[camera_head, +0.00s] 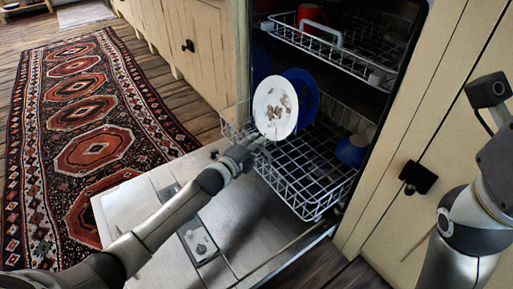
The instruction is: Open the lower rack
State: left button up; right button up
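The lower rack (312,172) is a white wire basket in the dishwasher, reaching partly out over the lowered door (160,190). It holds a white plate with brown stains (275,108), blue plates (303,88) behind it and a blue bowl (352,151) at the right. My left gripper (257,144) is at the rack's front left edge, just below the white plate. It overlaps the rack's front wires in the view; I cannot tell whether it touches or grips them. Its fingers are small and dark. My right arm shows at the right edge, but its fingertips do not show.
The upper rack (345,55) sits above with a red cup (311,16). Cream cabinets (420,140) with dark knobs stand on both sides. A patterned red rug (80,125) lies on the wooden floor at the left. The lowered door occupies the floor space before the dishwasher.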

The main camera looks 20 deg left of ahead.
pick_arm(q)
jog(key=shift+w+d, duration=0.15)
jog(key=shift+w, duration=0.3)
grip_shut()
jog(key=shift+s, duration=0.1)
